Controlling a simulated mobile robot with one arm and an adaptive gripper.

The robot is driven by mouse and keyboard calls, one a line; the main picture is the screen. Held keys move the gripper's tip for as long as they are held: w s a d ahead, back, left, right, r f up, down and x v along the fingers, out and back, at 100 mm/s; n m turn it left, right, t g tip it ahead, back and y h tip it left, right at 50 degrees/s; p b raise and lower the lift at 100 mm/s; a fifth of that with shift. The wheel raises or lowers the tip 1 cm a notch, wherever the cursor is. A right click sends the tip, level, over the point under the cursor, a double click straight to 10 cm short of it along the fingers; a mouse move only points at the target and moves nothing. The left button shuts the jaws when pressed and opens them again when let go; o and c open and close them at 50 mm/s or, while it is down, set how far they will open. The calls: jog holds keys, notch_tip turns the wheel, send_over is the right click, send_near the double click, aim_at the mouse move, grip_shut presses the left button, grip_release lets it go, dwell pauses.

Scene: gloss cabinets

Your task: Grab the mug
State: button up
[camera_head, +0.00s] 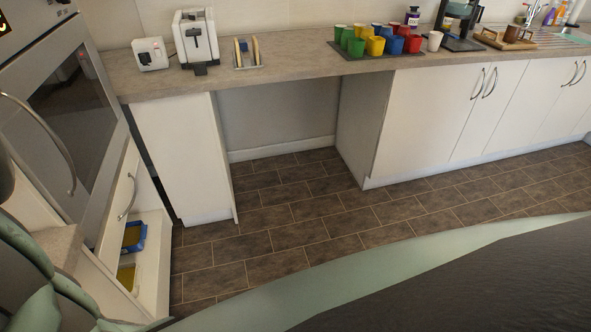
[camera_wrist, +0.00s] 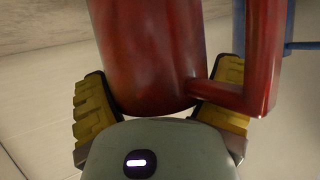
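A dark red mug (camera_wrist: 150,50) fills the upper middle of the wrist view, close to the camera. Its squared red handle (camera_wrist: 262,60) sticks out to the right. My gripper (camera_wrist: 160,105) shows there with ribbed yellow pads on the left and right of the mug's lower end. The handle overlaps the right pad. I cannot tell whether both pads touch the mug. My gripper and this mug are not clearly visible in the head view.
A blue object (camera_wrist: 307,45) is behind the handle. In the head view, several coloured cups (camera_head: 378,40) stand on a dark mat on the counter (camera_head: 270,73), with a toaster (camera_head: 196,38) at left. A drawer (camera_head: 150,255) stands open below the oven (camera_head: 75,110). The tiled floor (camera_head: 300,210) is clear.

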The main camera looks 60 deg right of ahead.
jog(key=c, duration=0.8)
